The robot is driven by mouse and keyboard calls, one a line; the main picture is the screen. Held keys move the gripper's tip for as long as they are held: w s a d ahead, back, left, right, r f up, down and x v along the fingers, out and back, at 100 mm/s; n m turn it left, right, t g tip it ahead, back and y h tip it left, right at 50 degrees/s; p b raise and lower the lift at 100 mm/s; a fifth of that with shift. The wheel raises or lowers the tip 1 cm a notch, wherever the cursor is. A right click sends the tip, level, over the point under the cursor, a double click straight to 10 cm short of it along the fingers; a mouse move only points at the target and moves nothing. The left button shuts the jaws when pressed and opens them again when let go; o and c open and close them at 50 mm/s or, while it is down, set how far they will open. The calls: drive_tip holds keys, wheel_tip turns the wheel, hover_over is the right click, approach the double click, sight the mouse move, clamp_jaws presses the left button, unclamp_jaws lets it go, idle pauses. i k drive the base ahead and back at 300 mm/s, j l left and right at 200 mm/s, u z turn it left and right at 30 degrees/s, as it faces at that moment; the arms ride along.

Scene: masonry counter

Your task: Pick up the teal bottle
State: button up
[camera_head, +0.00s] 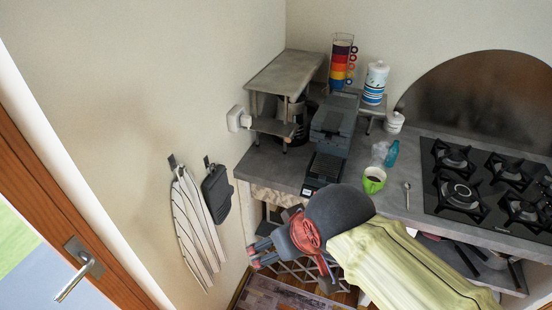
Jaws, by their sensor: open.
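The small teal bottle (392,154) stands on the grey counter, just left of the gas hob. A clear crumpled-looking item (379,152) is close to its left side, and a green cup (373,180) with dark contents is in front of it. My gripper (253,256) is at the lower middle of the view, in front of and below the counter edge, pointing left and away from the bottle. It is open, and I see nothing between its fingers.
A dark grey appliance (333,123) stands left of the bottle. A spoon (407,194) lies on the counter (430,214) to the right of the cup. The black gas hob (470,181) fills the right. A small shelf (284,75), stacked coloured cups (342,62) and white jars (375,82) stand behind.

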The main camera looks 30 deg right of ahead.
sight(391, 163)
drive_tip(key=z, duration=0.4)
drive_tip(key=l+z, duration=0.1)
drive_tip(key=z, duration=0.75)
drive_tip(key=i+z, duration=0.1)
drive_tip(key=z, duration=0.3)
drive_tip(key=i+z, duration=0.4)
drive_tip(key=z, duration=0.15)
